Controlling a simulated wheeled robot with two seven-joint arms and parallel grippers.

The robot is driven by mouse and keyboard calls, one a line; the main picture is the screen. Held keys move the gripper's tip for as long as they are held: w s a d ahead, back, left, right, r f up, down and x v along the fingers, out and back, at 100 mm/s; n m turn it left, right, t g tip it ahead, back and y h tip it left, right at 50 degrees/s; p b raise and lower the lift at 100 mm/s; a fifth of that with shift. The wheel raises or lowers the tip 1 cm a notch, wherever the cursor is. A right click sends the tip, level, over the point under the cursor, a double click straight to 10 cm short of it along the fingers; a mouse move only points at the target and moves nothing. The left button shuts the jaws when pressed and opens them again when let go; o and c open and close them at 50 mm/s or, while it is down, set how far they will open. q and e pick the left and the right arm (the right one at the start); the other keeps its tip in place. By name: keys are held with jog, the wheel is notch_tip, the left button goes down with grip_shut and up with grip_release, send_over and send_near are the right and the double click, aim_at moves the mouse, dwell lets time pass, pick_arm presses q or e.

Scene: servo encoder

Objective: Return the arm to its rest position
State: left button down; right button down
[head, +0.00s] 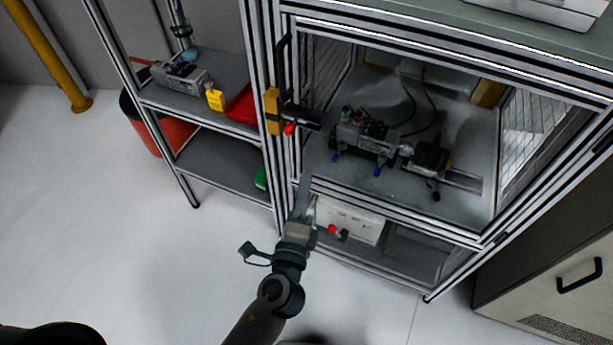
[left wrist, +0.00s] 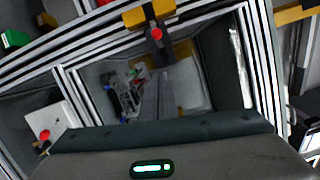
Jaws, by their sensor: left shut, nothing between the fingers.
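My left arm comes in from the bottom of the head view. Its gripper (head: 304,187) is shut and empty, with the fingers pointing up in the picture. The fingertips appear in front of the lower left part of the cabinet frame (head: 400,222); I cannot tell whether they touch it. In the left wrist view the gripper's grey fingers (left wrist: 160,85) show against the cabinet's interior. My right gripper is not in view.
The cabinet holds a servo motor assembly (head: 368,138) with wires. A yellow and black latch (head: 273,110) with a red knob sits on its left post. A white box (head: 350,220) with a red button is below. A shelf (head: 215,165) stands left.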

pick_arm(q)
jog(key=shift+s, duration=0.1)
dwell(0.6)
jog(key=s+a+f+n+g, duration=0.2)
jog(key=s+f+g, duration=0.1)
jog(key=f, duration=0.9)
jog(key=s+a+f+n+g, duration=0.2)
jog(key=f+g, duration=0.1)
jog(key=f, duration=1)
jog(key=s+a+f+n+g, duration=0.2)
jog(key=s+f, duration=0.1)
jog(key=f, duration=0.9)
jog(key=s+a+f+n+g, duration=0.2)
jog(key=s+a+f+n, duration=0.1)
jog(key=s+f, duration=0.4)
jog(key=s+a+f+n+g, duration=0.2)
jog(key=s+a+f+g, duration=0.1)
jog(key=s+f, duration=0.4)
jog(key=s+a+f+n+g, duration=0.1)
jog(key=s+a+f+n, duration=0.2)
jog(key=s, duration=0.6)
jog(key=s+a+f+n+g, duration=0.2)
jog(key=s+a+f+n, duration=0.2)
jog(key=s+f, duration=0.3)
jog(key=shift+s+a+n+g+y, duration=0.3)
jog(key=shift+s+a+y, duration=0.1)
jog(key=shift+s, duration=0.8)
